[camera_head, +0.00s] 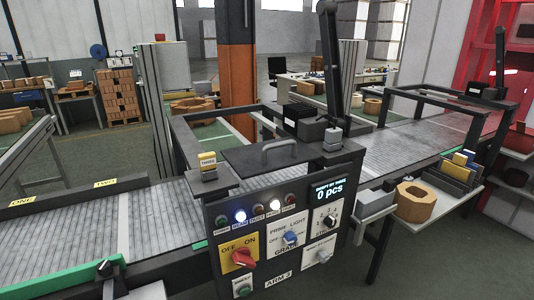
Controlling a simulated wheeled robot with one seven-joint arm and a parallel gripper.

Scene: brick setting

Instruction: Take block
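Several things here could be called a block, and I cannot tell which one is meant. A tan octagonal piece with a hole (415,203) rests on the side shelf at the right. Small yellow and blue pieces (463,160) stand in a dark rack (455,178) behind it. My gripper is not in view.
A control console (285,230) with knobs, lamps and a "0 pcs" display fills the front middle. Grey roller conveyors (65,235) run left and right (425,140) of it. Dark frames and upright posts (332,60) rise above. An orange column (237,85) stands behind.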

